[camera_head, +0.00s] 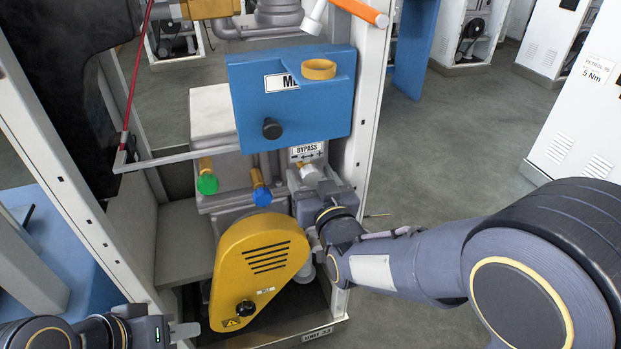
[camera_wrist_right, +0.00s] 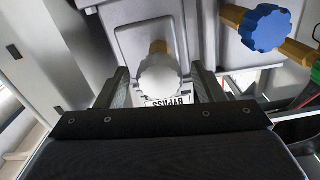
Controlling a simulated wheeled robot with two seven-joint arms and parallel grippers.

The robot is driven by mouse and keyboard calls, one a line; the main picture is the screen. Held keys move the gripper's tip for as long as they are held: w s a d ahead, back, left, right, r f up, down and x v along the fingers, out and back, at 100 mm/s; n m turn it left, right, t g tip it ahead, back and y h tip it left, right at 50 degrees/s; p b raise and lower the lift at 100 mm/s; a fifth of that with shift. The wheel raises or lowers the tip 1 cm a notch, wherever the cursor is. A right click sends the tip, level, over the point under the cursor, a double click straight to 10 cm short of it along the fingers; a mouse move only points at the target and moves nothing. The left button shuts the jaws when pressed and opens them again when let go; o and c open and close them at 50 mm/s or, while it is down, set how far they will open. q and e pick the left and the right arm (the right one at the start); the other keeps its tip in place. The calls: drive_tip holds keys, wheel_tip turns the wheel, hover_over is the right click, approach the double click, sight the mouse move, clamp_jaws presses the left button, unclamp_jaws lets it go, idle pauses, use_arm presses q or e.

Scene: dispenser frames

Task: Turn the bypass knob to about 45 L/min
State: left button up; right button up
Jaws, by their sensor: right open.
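The bypass knob is a pale, rounded knob on a brass stem (camera_wrist_right: 160,80), below the BYPASS label (camera_head: 307,151) in the head view. My right gripper (camera_head: 318,180) is at the knob. In the right wrist view its open fingers (camera_wrist_right: 159,88) stand on either side of the knob, with a visible gap on each side. The label shows upside down and partly covered behind the knob in that view. My left gripper (camera_head: 184,331) is at the lower left of the head view, away from the knob; its jaw opening is unclear. I see no flow reading.
A green knob (camera_head: 207,184) and a blue knob (camera_head: 261,196) on brass stems sit left of the bypass knob. A blue box (camera_head: 300,105) with a black knob (camera_head: 272,128) is above. A yellow cover (camera_head: 258,262) is below. White frame posts flank the unit.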

drive_tip(key=shift+w+a, duration=0.1)
drive_tip(key=shift+w, duration=0.4)
drive_tip(key=shift+c, duration=0.2)
drive_tip(key=c, duration=0.9)
drive_tip(key=shift+n, duration=0.3)
